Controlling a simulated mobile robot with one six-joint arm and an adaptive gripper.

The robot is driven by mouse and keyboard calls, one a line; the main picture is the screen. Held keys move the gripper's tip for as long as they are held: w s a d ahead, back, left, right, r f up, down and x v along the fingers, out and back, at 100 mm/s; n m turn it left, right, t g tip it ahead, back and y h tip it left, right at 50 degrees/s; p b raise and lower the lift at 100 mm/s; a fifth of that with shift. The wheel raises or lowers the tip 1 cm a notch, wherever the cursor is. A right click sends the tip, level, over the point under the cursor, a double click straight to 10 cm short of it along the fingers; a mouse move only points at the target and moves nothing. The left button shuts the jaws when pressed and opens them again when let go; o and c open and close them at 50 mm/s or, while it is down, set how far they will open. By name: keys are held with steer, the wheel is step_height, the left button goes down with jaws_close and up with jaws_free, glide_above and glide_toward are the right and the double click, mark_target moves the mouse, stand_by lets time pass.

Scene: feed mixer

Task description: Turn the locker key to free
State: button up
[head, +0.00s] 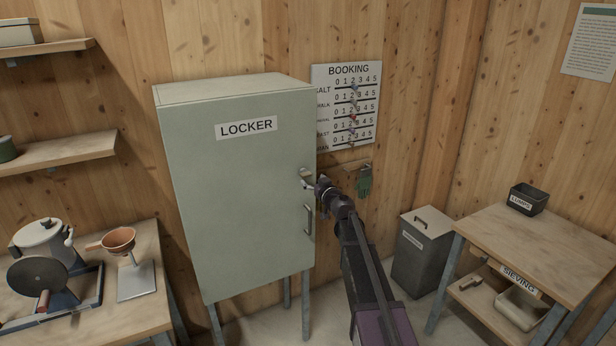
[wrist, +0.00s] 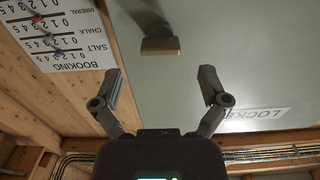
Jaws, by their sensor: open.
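The pale grey-green locker (head: 235,200) stands against the wood wall with its door shut. The locker key (head: 306,173) shows as a small piece near the door's right edge, above the door handle (head: 308,222). In the wrist view, which is upside down, the key (wrist: 160,46) is a tan block sticking out from the door, with a dark shape behind it. My gripper (wrist: 162,82) is open and empty. The key lies beyond and roughly midway between its fingertips, apart from them. In the head view my gripper (head: 322,188) partly covers the door edge by the key.
A booking board (head: 346,105) and a green glove (head: 364,182) hang right of the locker. A grey bin (head: 422,250) and a sieving table (head: 540,240) stand further right. A bench (head: 125,312) with a mixer and funnel stands left.

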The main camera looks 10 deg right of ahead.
mark_target(308, 176)
steer(key=shift+x, duration=2.25)
steer(key=c, duration=1.2)
steer(key=shift+o, duration=0.2)
steer(key=shift+d, duration=0.15)
